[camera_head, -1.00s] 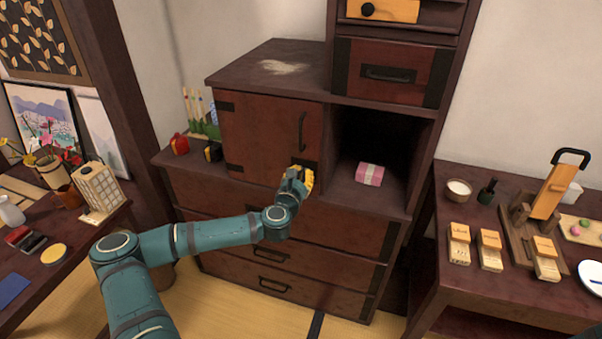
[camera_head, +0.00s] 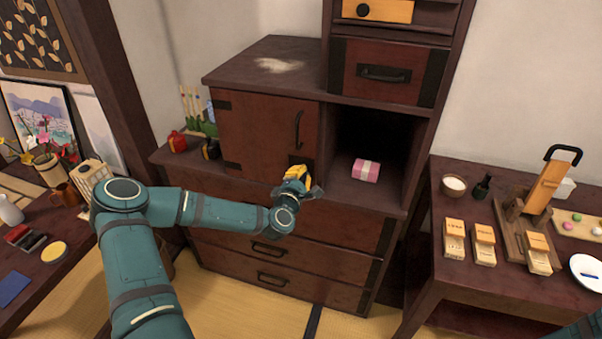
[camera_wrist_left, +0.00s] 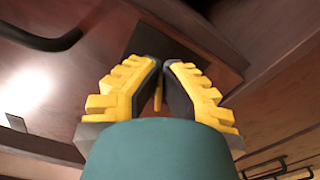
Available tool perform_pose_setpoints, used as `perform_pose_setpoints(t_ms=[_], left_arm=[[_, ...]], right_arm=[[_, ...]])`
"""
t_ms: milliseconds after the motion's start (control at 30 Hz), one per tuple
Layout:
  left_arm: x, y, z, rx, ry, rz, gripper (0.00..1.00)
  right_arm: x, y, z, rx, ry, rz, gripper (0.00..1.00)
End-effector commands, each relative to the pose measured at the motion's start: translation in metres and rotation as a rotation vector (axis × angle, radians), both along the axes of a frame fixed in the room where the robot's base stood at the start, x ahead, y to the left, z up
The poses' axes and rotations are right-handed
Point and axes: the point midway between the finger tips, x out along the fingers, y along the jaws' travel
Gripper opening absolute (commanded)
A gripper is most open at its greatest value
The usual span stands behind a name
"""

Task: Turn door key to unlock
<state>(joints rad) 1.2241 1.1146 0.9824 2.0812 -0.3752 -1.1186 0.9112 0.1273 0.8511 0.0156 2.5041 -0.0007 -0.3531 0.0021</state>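The cabinet door (camera_head: 255,135) is reddish-brown, shut, with a black vertical handle (camera_head: 298,130) near its right edge. My left gripper (camera_head: 299,172) is at the door's lower right corner, in front of the dark lock plate (camera_wrist_left: 150,40). In the left wrist view its yellow-backed fingers (camera_wrist_left: 162,64) are nearly together at the plate. A thin brass piece, apparently the door key (camera_wrist_left: 158,95), shows between them. The fingers hide most of the key, and its angle in the lock cannot be told. My right gripper is out of view.
An open compartment right of the door holds a pink wrapped box (camera_head: 365,170). Drawers (camera_head: 270,248) with black handles lie below. A side table (camera_head: 440,200) with wooden blocks and a bowl stands at right. Another low table is at left.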

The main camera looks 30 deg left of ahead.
Motion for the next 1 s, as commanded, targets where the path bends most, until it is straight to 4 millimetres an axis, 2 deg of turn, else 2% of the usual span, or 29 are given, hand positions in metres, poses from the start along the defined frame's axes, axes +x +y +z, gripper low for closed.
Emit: perform_pose_setpoints(t_ms=[400, 1000], left_arm=[[0.0008, -0.0002, -0.0022, 0.258, 0.059, 0.002, 0.0], [0.0006, 0.0, -0.0038, 0.362, 0.086, 0.003, 0.0]], right_arm=[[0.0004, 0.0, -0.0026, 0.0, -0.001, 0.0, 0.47], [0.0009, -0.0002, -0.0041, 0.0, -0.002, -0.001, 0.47]])
